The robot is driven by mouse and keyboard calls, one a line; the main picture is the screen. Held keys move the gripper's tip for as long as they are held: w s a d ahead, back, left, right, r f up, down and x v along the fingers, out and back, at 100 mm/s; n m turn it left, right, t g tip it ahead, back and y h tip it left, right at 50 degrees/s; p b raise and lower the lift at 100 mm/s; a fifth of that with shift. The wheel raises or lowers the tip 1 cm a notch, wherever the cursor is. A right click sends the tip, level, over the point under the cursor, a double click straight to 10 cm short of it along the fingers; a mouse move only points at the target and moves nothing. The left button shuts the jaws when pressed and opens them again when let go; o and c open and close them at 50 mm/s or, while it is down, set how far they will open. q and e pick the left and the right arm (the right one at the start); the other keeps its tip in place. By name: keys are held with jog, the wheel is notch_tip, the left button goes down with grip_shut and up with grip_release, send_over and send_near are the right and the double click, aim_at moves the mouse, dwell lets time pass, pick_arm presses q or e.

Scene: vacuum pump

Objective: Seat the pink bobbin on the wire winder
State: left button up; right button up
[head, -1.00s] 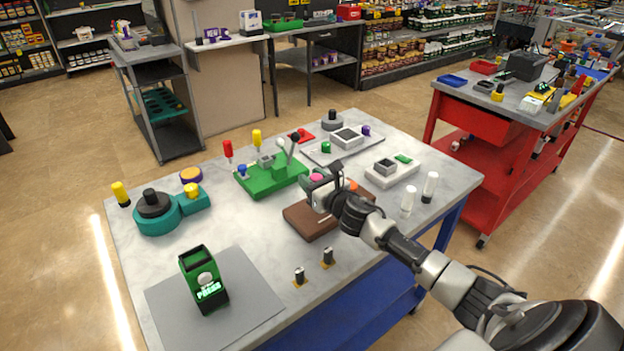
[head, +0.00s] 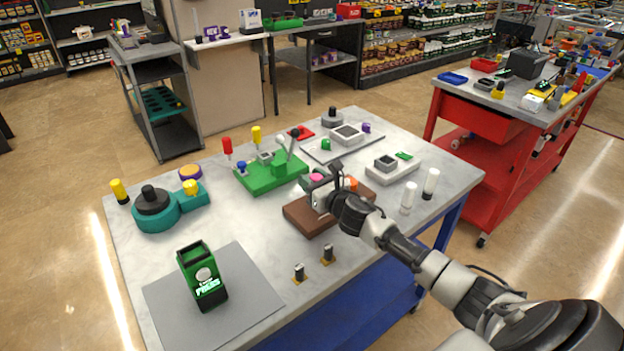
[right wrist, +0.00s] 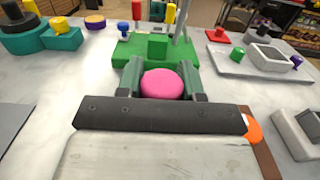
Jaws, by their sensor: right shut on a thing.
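The pink bobbin (head: 317,178) sits between the two fingers of my right gripper (head: 318,184), which is shut on it. In the right wrist view the bobbin (right wrist: 162,84) shows as a round pink top between the green-grey fingers. The gripper is over a brown block (head: 300,213) near the table's middle; its body hides much of the block and the bobbin's underside, so I cannot tell whether the bobbin touches it. An orange part (head: 351,184) shows at the block's right. I cannot tell for sure which fixture is the wire winder. My left gripper is not in view.
A green fixture with levers (head: 274,181) stands just behind. A teal fixture (head: 165,220) is at the left, a green box (head: 202,275) on a grey mat at the front left. White cylinders (head: 430,184) and a light tray (head: 398,174) are at the right.

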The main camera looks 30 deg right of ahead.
jog(key=shift+f+b, duration=0.95)
jog(key=shift+f, duration=0.05)
dwell(0.4)
jog(key=o, duration=1)
jog(key=shift+r+p, duration=4.1)
jog(key=shift+r, duration=0.45)
jog(key=shift+s+f, duration=0.1)
jog(key=shift+f, duration=0.05)
